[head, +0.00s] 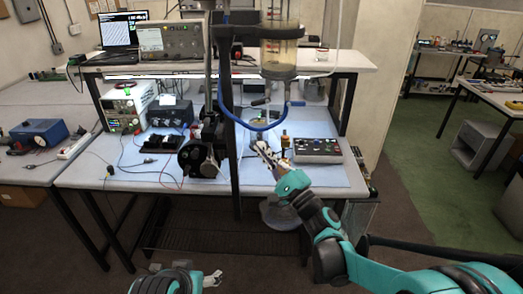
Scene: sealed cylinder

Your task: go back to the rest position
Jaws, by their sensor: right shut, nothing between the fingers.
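My right arm reaches in from the lower right. Its gripper (263,152) is shut and empty, over the blue-grey bench top, just below the blue hose and beside small brass-coloured fittings (285,143). I cannot tell whether it touches them. The clear cylinder (280,48) stands upright above it, with a metal base (278,71). My left arm shows only at the bottom edge; its gripper (211,279) is low, in front of the bench and away from everything on it. Its fingers are too small and cut off to tell open from shut.
A blue hose (245,122) loops below the cylinder beside a dark upright post (230,150). A black motor-like unit (200,155) stands left of the post. A control box (317,150) lies right of my right gripper. The floor before the bench is mostly clear.

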